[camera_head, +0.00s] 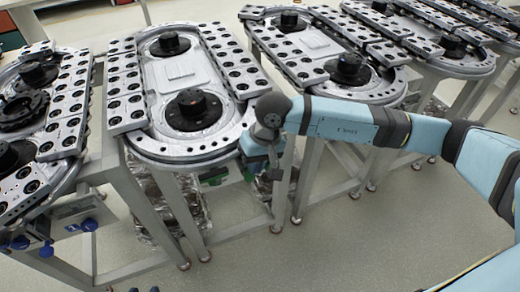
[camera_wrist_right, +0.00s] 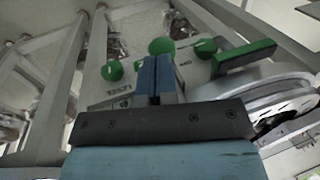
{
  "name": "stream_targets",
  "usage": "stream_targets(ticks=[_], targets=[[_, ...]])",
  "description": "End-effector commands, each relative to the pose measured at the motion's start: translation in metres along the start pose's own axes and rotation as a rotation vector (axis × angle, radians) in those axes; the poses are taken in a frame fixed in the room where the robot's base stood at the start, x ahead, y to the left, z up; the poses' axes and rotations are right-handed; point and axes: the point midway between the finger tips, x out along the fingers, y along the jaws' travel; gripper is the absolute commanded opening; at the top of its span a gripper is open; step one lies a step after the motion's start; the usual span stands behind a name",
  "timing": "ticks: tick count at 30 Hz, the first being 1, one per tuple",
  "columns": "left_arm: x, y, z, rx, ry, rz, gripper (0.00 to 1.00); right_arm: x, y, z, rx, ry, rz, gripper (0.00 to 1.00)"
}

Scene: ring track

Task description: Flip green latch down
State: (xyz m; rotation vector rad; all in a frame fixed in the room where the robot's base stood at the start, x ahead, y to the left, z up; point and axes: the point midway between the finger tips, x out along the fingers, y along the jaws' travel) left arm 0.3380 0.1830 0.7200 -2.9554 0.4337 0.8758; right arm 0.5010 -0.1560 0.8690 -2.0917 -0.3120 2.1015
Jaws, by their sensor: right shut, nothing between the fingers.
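The green latch (camera_wrist_right: 245,56) is a flat green bar on a grey panel, to the right of my fingertips in the wrist view. Several round green knobs (camera_wrist_right: 112,70) sit on the same panel. My right gripper (camera_wrist_right: 155,76) is shut and empty, its blue fingers pointing at the panel near the middle knob (camera_wrist_right: 160,46). Whether they touch it I cannot tell. In the head view my right gripper (camera_head: 274,172) hangs at the front right edge of the middle track table, beside a small patch of green (camera_head: 213,178). Most of the panel is hidden there. My left gripper is not in view.
The middle ring-track table (camera_head: 185,155) has a raised rim and metal legs. Similar tables stand left and right (camera_head: 370,94). Blue knobs (camera_head: 90,224) show on the left table's front. The floor (camera_head: 350,240) in front is clear.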

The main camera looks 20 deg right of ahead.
Motion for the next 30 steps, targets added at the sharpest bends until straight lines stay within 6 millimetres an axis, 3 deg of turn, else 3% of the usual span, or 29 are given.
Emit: stream_targets(ticks=[4, 17, 25, 30], targets=[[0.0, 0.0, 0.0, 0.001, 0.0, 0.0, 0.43, 0.009, 0.0, 0.0, 0.0, -0.001, 0.001, 0.0], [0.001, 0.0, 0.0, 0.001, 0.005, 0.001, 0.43, 0.014, 0.001, 0.0, 0.001, 0.0, 0.001, 0.0], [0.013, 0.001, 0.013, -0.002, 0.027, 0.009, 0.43, 0.044, 0.009, 0.0, 0.0, 0.001, 0.001, 0.0], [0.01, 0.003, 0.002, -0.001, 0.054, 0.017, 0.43, 0.051, 0.011, 0.0, 0.0, 0.0, 0.0, 0.0]])
